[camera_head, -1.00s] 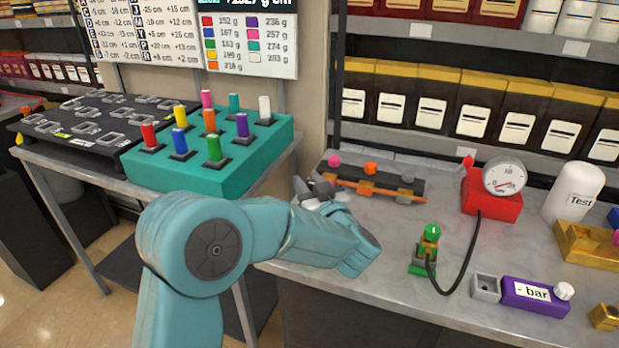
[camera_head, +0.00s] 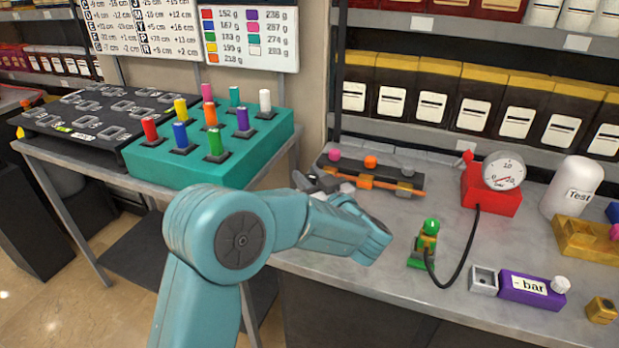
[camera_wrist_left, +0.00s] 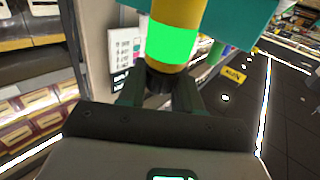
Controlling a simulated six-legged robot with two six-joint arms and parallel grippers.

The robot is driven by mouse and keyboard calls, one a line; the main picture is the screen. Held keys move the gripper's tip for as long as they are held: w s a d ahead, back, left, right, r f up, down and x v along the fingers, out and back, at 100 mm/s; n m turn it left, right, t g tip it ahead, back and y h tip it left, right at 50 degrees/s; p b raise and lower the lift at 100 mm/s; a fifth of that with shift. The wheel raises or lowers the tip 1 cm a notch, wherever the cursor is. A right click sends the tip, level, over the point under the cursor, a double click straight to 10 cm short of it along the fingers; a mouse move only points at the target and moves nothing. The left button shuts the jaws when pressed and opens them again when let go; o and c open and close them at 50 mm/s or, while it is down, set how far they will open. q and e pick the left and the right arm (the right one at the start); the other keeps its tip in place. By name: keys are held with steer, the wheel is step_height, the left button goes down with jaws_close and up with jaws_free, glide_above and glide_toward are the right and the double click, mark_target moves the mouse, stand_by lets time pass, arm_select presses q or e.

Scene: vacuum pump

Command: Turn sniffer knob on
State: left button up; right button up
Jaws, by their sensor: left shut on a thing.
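My left gripper (camera_head: 318,182) is at the left end of a dark rack (camera_head: 395,165) on the grey workbench. In the left wrist view the gripper (camera_wrist_left: 160,88) is shut on a yellow cylinder (camera_wrist_left: 178,18) with a bright green band. The head view does not show this cylinder clearly. No label reading "sniffer" is visible, so I cannot tell which part is the sniffer knob. A red box (camera_head: 488,202) carries a round gauge (camera_head: 503,170) and a small red knob (camera_head: 467,157). My right gripper is not in view.
A black hose (camera_head: 468,255) joins the red box to a green and orange fitting (camera_head: 426,243). A purple "- bar" block (camera_head: 530,288), a white "Test" bottle (camera_head: 570,188) and a gold holder (camera_head: 588,236) stand on the right. A teal block (camera_head: 255,140) holds several coloured pegs.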

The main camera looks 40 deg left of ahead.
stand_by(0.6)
arm_select(q)
steer(key=o, duration=1)
steer(key=shift+d, duration=0.1)
steer(key=b+v, duration=0.1)
steer(key=v, duration=1.5)
steer(key=shift+d, duration=0.1)
steer(key=shift+c, duration=0.2)
